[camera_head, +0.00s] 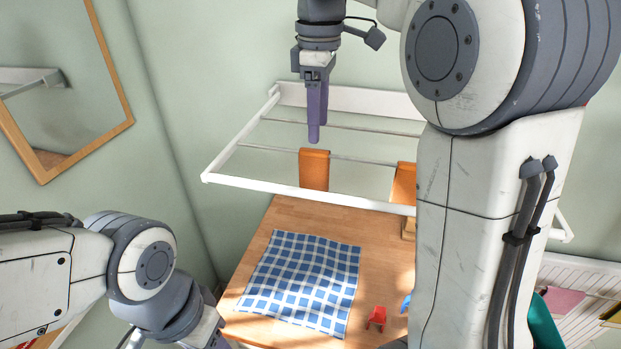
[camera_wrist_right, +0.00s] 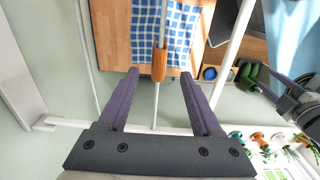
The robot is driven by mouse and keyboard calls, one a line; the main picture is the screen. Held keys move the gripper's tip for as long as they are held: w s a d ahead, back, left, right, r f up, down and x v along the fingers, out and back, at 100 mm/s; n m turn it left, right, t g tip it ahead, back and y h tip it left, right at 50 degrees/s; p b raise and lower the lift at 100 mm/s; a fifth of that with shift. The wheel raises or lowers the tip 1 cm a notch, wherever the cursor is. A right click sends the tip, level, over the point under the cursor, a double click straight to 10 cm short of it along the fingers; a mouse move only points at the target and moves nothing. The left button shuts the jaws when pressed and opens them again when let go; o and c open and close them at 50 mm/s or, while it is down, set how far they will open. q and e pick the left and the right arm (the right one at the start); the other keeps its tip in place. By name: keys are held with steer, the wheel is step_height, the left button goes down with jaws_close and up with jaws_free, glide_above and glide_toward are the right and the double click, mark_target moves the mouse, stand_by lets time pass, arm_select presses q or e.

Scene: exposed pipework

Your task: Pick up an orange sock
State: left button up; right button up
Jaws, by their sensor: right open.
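An orange sock (camera_head: 314,169) hangs over a rail of the white drying rack (camera_head: 245,184). A second orange item (camera_head: 404,184) hangs farther right on the rack, partly hidden behind my right arm. My right gripper (camera_head: 316,138) is open and empty, above the rack and apart from the sock. In the right wrist view, the orange sock (camera_wrist_right: 159,64) appears in line with the gap between the fingers (camera_wrist_right: 159,74). My left gripper is mostly cut off at the bottom of the head view; part of it shows at the right of the wrist view (camera_wrist_right: 265,90).
A wooden table (camera_head: 285,215) below the rack holds a blue checked cloth (camera_head: 302,281). A red item (camera_head: 376,318) lies at its front. A framed mirror (camera_head: 60,85) hangs on the left wall. The rack's white front bar (camera_head: 305,195) borders the rails.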

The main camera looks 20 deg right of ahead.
mark_target(315, 150)
steer(key=shift+w+f, duration=0.2)
steer(key=shift+f, duration=0.45)
step_height(315, 150, down, 5)
steer(key=shift+w+a+r, duration=0.1)
steer(key=shift+a, duration=0.05)
step_height(315, 150, down, 4)
steer(key=shift+f+p, duration=0.1)
steer(key=shift+p, duration=0.6)
steer(key=shift+f, duration=0.55)
arm_select(q)
steer(key=shift+w+r, duration=0.15)
steer(key=shift+r, duration=0.25)
arm_select(e)
jaws_close()
